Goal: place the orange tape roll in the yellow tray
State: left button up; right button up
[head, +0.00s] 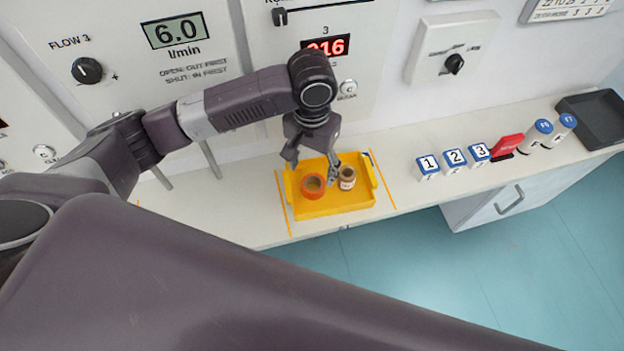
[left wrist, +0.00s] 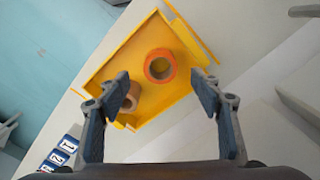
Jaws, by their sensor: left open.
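The yellow tray (head: 342,207) sits on the counter, and it also shows in the left wrist view (left wrist: 176,96). The orange tape roll (head: 313,194) lies inside it on the left, hole facing up. In the left wrist view the orange roll (left wrist: 160,80) shows as a ring between and beyond the fingers. A tan roll or jar with a pale label (head: 347,184) stands in the tray to its right; in the left wrist view it is partly hidden by a finger. My left gripper (head: 312,166) is open and empty above the tray. My right gripper is not in view.
Orange lines flank the tray. To the right along the counter are numbered blocks (head: 455,159), a red item (head: 507,145), blue-topped cylinders (head: 541,130) and a dark tray (head: 597,117). The wall panel with dials rises close behind. Counter left of the tray is clear.

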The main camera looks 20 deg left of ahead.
aim_at(312, 185)
pick_arm(q)
jog(key=shift+r, duration=2)
